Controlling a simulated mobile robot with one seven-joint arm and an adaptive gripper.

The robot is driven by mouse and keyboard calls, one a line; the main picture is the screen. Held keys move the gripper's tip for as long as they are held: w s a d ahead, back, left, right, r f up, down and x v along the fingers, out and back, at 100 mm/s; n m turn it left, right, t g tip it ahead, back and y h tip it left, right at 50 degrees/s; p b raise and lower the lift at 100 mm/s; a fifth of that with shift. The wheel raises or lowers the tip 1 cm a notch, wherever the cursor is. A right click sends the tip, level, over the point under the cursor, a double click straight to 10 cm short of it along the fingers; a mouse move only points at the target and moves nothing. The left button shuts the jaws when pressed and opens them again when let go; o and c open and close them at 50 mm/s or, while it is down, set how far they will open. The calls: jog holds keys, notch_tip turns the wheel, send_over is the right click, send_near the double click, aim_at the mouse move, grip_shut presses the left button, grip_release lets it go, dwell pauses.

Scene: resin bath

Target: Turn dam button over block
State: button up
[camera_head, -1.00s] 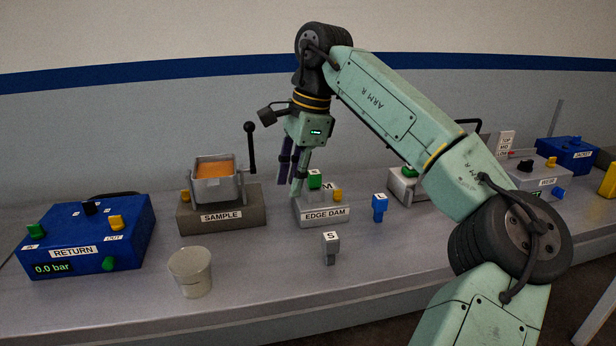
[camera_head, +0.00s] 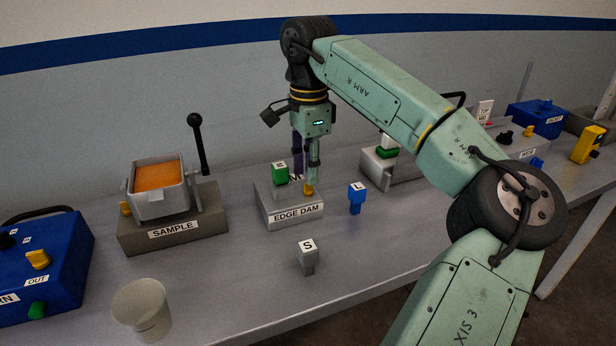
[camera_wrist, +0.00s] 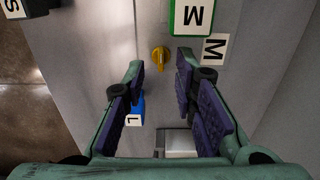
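The grey edge dam block (camera_head: 262,210) stands on the bench in the head view. The yellow dam button (camera_head: 309,189) is at its right end, below my fingertips. My gripper (camera_head: 306,172) points down with its fingers apart and nothing between them. In the wrist view the yellow button (camera_wrist: 160,59) shows just beyond the open fingertips (camera_wrist: 160,74), its ridge running up and down the picture. A green piece marked M (camera_wrist: 193,15) stands on the block, close to the right finger; it also shows in the head view (camera_head: 280,174).
A blue L piece (camera_head: 355,198) and a grey S piece (camera_head: 307,256) stand on the bench near the block. The sample station (camera_head: 172,233) with its orange-filled pot (camera_head: 158,177) and upright lever (camera_head: 198,145) is left. A pale cup (camera_head: 141,308) stands in front. Bare bench lies around S.

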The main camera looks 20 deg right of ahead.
aim_at(308, 188)
jog(key=shift+f, duration=1.65)
grip_shut()
